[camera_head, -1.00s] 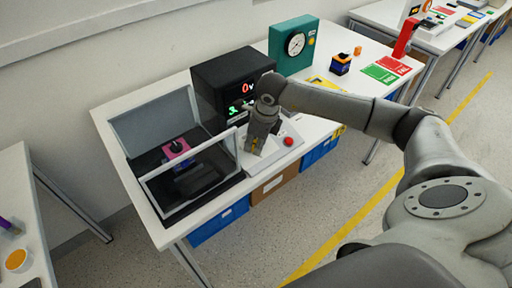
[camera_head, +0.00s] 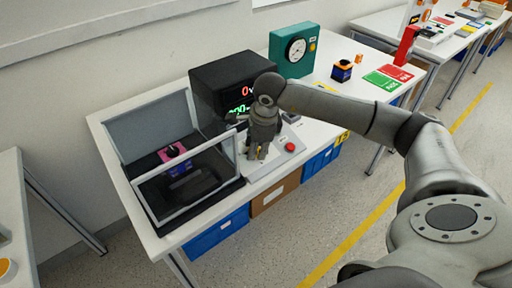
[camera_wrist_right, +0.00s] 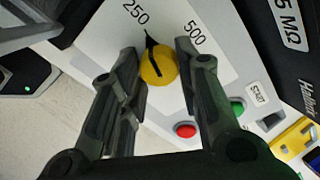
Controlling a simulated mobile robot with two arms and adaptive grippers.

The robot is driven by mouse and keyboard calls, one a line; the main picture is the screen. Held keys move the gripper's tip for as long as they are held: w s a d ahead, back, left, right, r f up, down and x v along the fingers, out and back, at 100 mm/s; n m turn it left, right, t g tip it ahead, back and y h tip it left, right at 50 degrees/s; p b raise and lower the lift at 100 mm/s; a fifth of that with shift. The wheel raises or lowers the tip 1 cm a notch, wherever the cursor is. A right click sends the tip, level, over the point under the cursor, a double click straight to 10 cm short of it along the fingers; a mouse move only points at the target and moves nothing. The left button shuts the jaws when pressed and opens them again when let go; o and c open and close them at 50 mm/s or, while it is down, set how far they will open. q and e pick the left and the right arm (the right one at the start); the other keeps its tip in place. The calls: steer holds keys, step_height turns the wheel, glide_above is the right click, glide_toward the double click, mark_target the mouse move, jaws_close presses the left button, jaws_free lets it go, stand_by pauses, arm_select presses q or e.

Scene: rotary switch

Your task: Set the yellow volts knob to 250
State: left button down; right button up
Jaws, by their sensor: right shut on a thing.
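The yellow volts knob (camera_wrist_right: 158,66) sits on a white panel (camera_wrist_right: 95,32) in the right wrist view. Its black pointer aims up and slightly left, between the printed 250 (camera_wrist_right: 135,12) and 500 (camera_wrist_right: 195,34), closer to the 250 side. My right gripper (camera_wrist_right: 158,58) has one finger on each side of the knob and is shut on it. In the head view my right gripper (camera_head: 260,150) points down over the white panel and mostly hides the knob. My left gripper is not in view.
A red button (camera_head: 291,146) and a green button (camera_wrist_right: 236,106) are close to the right fingers. A black display box (camera_head: 235,85) stands behind, showing red and green characters. A clear-walled case (camera_head: 190,205) stands left, and a teal dial meter (camera_head: 293,50) behind right.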

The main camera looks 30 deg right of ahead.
steer(key=o, duration=1)
steer(key=v, duration=1.2)
steer(key=shift+f, duration=0.1)
